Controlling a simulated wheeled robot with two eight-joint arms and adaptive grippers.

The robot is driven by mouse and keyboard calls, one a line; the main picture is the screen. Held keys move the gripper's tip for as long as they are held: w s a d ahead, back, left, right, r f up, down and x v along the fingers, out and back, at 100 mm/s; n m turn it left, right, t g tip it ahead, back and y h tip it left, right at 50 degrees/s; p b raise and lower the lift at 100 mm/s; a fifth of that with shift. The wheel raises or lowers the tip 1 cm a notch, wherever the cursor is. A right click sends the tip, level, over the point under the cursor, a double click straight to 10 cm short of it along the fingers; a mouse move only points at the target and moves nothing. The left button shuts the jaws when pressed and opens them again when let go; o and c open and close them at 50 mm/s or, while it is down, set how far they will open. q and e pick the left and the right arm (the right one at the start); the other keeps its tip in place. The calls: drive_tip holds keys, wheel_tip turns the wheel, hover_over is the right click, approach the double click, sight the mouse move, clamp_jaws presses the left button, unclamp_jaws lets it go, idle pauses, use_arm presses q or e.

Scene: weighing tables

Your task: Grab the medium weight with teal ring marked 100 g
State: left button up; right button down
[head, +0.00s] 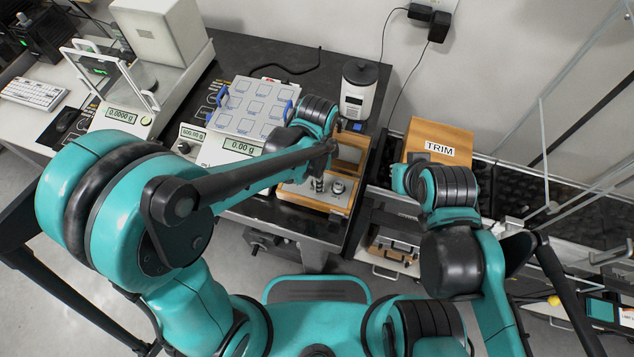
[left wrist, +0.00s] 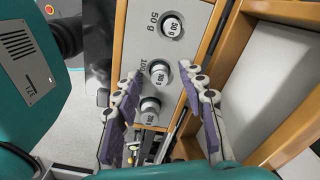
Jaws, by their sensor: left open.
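In the left wrist view, the 100 g weight (left wrist: 160,73) is a round metal knob in its slot of the grey weight insert, with "100" printed beside it. I cannot make out a teal ring on it. My left gripper (left wrist: 159,70) is open, its purple-padded fingers apart on either side of this weight in the picture. I cannot tell their height above it. A 50 g weight (left wrist: 172,27) sits in the slot above, and another weight (left wrist: 150,106) sits below. In the head view, the wooden weight box (head: 312,200) is partly hidden by my left arm.
A balance (head: 240,146) and a blue-handled tray (head: 250,105) stand left of the box. A black-and-white device (head: 358,88) stands behind it. A wooden box marked TRIM (head: 439,140) is at right. Wooden walls (left wrist: 225,60) edge the insert.

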use_arm(q)
clamp_jaws()
drive_tip(key=shift+r, duration=0.15)
